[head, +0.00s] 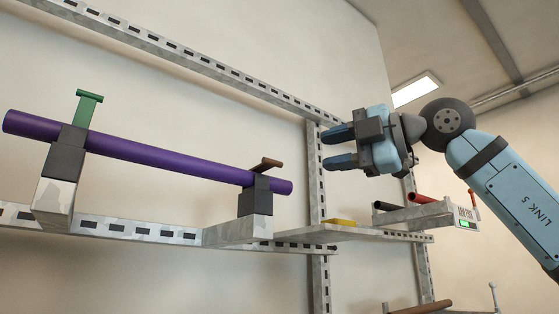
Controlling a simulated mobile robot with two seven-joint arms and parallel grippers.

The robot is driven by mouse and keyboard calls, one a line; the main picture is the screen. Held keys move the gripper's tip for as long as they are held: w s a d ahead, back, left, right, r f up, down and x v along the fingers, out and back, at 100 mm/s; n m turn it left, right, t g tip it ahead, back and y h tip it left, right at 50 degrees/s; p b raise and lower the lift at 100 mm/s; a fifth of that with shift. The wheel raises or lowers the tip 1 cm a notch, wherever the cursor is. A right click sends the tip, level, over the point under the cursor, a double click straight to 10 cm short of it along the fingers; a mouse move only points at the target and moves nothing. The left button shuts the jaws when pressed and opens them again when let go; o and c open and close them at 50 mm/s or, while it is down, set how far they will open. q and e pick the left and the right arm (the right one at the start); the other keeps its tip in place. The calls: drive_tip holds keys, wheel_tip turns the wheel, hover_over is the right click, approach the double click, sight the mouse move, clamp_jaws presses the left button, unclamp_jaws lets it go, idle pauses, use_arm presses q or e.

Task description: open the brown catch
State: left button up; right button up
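The brown catch (267,164) sits on top of the right dark clamp block (256,196). Its bar lies tilted over the clamp, rising toward the right. The clamp is around the purple pipe (170,155) near its right end. My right gripper (327,147) is to the right of the catch and a little higher in the picture, apart from it. Its two blue fingers point left with a gap between them, and nothing is between them. My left gripper is not in view.
A green catch (88,108) stands upright on the left clamp (66,150). A metal shelf (330,235) with a yellow item (340,222) lies below my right gripper. A box with a green display (465,218) is at right. Perforated metal rails run along the wall.

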sight(277, 163)
drive_tip(key=shift+p+x, duration=1.65)
drive_tip(key=shift+x, duration=4)
drive_tip(key=shift+s, duration=0.1)
clamp_jaws()
